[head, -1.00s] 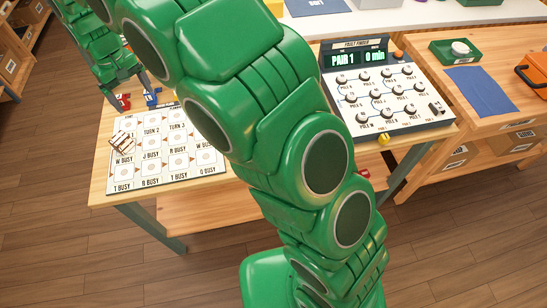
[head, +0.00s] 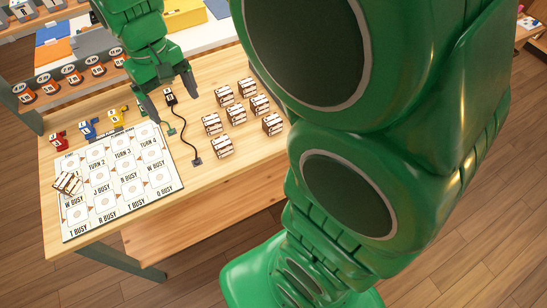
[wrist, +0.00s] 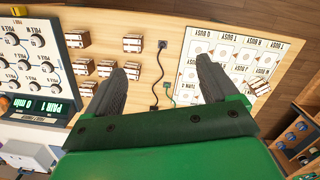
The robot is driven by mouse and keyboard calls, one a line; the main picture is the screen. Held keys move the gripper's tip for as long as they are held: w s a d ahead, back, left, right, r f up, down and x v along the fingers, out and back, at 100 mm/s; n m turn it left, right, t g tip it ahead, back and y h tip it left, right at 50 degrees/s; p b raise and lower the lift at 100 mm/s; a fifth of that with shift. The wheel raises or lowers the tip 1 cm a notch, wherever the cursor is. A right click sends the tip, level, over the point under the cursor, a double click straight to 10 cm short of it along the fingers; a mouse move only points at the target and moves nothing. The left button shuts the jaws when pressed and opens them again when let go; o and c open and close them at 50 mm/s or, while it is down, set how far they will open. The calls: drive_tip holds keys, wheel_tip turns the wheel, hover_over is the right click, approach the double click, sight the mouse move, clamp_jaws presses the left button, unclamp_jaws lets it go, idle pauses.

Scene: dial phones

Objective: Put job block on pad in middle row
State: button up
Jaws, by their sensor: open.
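Several cream-and-brown blocks (head: 223,148) stand loosely grouped on the table, right of the printed board; they also show in the wrist view (wrist: 132,42). The white board (head: 119,212) bears a grid of pads with labels such as TURN and BUSY. One block (head: 67,183) sits at an angle on the board's left side; it partly covers the print there, and it shows in the wrist view (wrist: 256,85). My gripper (head: 171,100) is open and empty above the table's back part, between board and loose blocks. In the wrist view its fingers (wrist: 160,82) are spread apart.
A black cable (head: 188,130) with plugs lies between board and blocks. Red, blue and yellow pieces (head: 88,129) stand behind the board. Orange spools (head: 71,76) line a shelf at the back left. In the wrist view, a panel with knobs (wrist: 30,65) stands beyond the blocks.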

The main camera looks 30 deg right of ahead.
drive_tip(key=s+d+f+m, duration=0.1)
drive_tip(key=s+d, duration=0.4)
drive_tip(key=s, duration=0.6)
drive_tip(key=s+d+m, duration=0.2)
drive_tip(key=s+d, duration=0.4)
drive_tip(key=s, duration=0.4)
drive_tip(key=shift+s+d+f+g, duration=0.25)
drive_tip(key=shift+s+f+g, duration=0.1)
drive_tip(key=shift+s+g, duration=0.05)
